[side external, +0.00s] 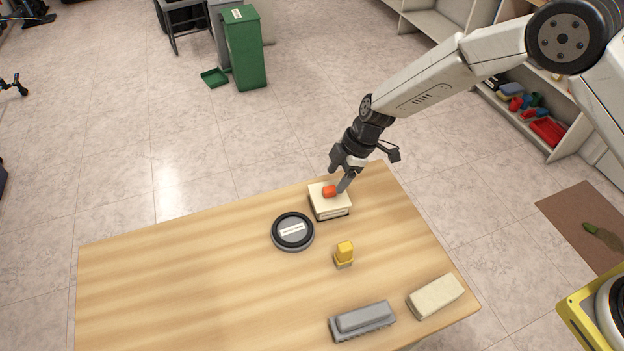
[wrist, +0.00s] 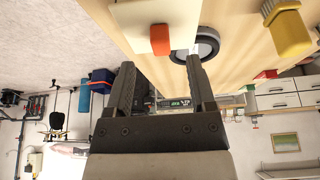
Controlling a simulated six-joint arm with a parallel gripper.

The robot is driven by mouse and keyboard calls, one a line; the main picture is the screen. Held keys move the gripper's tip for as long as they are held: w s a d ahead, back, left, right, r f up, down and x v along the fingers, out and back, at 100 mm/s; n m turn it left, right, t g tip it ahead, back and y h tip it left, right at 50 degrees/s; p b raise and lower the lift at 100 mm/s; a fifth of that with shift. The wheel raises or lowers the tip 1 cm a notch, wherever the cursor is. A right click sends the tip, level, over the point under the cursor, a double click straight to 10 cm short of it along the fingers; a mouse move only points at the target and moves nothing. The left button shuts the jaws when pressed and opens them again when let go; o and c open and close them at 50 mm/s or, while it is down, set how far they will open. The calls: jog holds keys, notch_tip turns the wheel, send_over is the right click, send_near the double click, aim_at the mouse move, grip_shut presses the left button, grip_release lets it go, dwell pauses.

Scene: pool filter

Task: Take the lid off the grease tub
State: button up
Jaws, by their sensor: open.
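A cream square box (side external: 330,207) stands near the far edge of the table, with an orange knob (side external: 329,191) on its top. A round grey tub (side external: 293,231) with a black ring and a pale label sits to its left. The label is too small to read, so I cannot tell for sure which of the two is the grease tub. My gripper (side external: 345,180) is open just above the box, by the knob. In the wrist view, the orange knob (wrist: 160,40) shows beyond the open fingers (wrist: 161,62), with nothing between them.
A small yellow piece (side external: 344,254) stands in front of the box. A grey ribbed block (side external: 362,321) and a cream block (side external: 435,297) lie near the front right edge. The left half of the wooden table (side external: 180,290) is clear.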

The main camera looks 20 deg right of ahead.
aim_at(331, 188)
jog(key=shift+x, duration=1.9)
grip_shut()
